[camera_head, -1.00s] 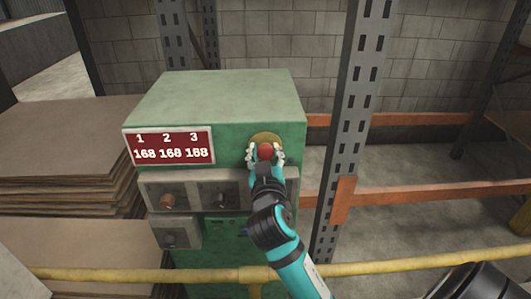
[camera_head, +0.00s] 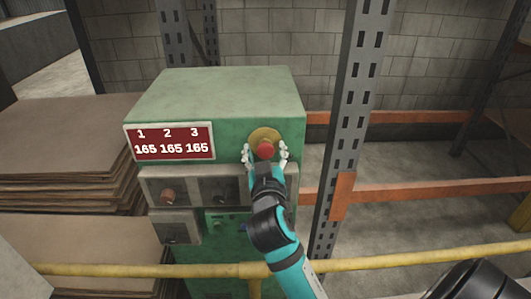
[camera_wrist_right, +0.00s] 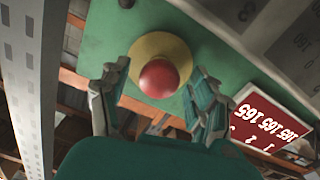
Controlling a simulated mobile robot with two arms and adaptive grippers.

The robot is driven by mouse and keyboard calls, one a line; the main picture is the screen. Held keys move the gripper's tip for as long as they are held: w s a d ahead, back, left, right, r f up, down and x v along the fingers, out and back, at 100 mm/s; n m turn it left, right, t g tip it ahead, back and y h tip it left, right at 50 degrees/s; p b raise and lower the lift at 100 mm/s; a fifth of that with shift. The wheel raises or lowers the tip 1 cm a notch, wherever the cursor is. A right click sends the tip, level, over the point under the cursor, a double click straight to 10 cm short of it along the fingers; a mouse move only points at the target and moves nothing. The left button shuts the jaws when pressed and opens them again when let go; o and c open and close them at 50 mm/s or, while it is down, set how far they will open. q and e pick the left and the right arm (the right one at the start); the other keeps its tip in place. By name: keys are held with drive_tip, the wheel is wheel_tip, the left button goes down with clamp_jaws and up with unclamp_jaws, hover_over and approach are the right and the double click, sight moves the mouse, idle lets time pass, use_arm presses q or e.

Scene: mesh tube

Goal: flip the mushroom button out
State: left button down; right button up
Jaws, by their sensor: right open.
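The red mushroom button (camera_head: 265,149) sits on a yellow round plate (camera_head: 265,135) on the front of a green control box (camera_head: 215,100). In the right wrist view the red button (camera_wrist_right: 159,78) is in front of the yellow plate (camera_wrist_right: 178,47), between the spread fingers. My right gripper (camera_head: 265,157) is open, with one finger on each side of the button. In the right wrist view the fingers of my right gripper (camera_wrist_right: 158,105) show gaps to the button on both sides. My left gripper is not in view.
A red display (camera_head: 172,143) reads 165 three times. Grey panels with knobs (camera_head: 168,196) are below it. A yellow rail (camera_head: 130,271) crosses in front of the box. A perforated metal post (camera_head: 350,120) stands to the right, and stacked boards (camera_head: 65,150) lie to the left.

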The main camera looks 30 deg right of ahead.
drive_tip(key=shift+s, duration=0.1)
drive_tip(key=v, duration=0.7)
drive_tip(key=shift+s+a, duration=0.15)
idle(0.3)
